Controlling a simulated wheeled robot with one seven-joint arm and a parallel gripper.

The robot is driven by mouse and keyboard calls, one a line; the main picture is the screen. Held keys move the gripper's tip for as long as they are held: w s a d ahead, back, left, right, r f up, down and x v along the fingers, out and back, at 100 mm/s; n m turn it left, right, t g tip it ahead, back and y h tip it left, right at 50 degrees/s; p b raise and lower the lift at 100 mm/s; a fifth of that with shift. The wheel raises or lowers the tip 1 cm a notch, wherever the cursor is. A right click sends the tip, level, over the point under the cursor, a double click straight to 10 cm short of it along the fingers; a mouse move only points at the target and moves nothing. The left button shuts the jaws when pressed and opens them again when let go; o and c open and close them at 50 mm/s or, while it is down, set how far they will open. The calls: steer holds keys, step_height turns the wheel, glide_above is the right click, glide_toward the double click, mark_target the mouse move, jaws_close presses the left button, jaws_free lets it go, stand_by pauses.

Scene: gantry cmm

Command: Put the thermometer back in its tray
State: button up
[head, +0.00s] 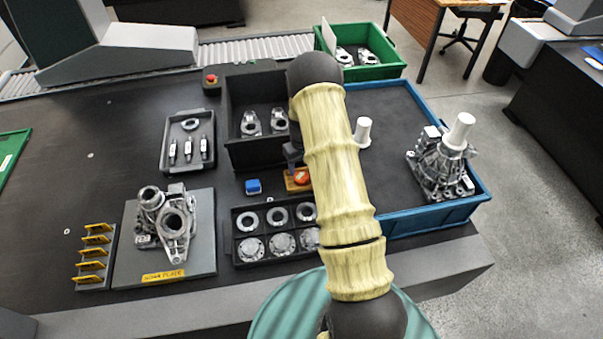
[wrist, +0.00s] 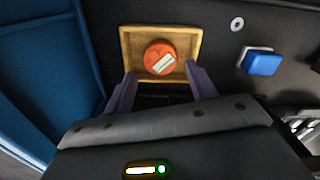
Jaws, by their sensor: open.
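A round orange-red piece with a white label, which I take to be the thermometer (wrist: 160,58), sits inside a small wooden tray (wrist: 127,45) in the wrist view. In the head view the orange piece (head: 302,177) and the wooden tray (head: 291,186) show just left of my arm, partly hidden by it. My gripper (wrist: 160,70) is open, with its two dark fingers apart at the tray's near side. Nothing is between the fingers in contact with them that I can see. In the head view my gripper (head: 292,156) is mostly hidden behind my arm.
A blue block (head: 253,187) lies left of the wooden tray. A black tray of round parts (head: 236,212) is in front, and a tall black bin (head: 258,83) stands behind. A blue-rimmed crate (head: 470,205) is at right. The table's left side has free room.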

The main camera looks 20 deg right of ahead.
mark_target(302, 177)
step_height(302, 177, up, 7)
steer(key=shift+b, duration=0.3)
steer(key=shift+r, duration=0.1)
steer(key=s+a+r+t, duration=0.1)
steer(key=s+a+r, duration=0.6)
steer(key=s+r, duration=0.35)
steer(key=s+a+r, duration=0.2)
steer(key=s, duration=0.4)
steer(key=s+a+r+t, duration=0.1)
steer(key=s+a+r, duration=0.2)
steer(key=s, duration=0.4)
steer(key=shift+s+m+t, duration=0.3)
steer(key=shift+m, duration=0.1)
steer(key=shift+r, duration=0.1)
steer(key=shift+w+p+v, duration=0.25)
steer(key=shift+p+v, duration=0.8)
steer(key=shift+p, duration=0.1)
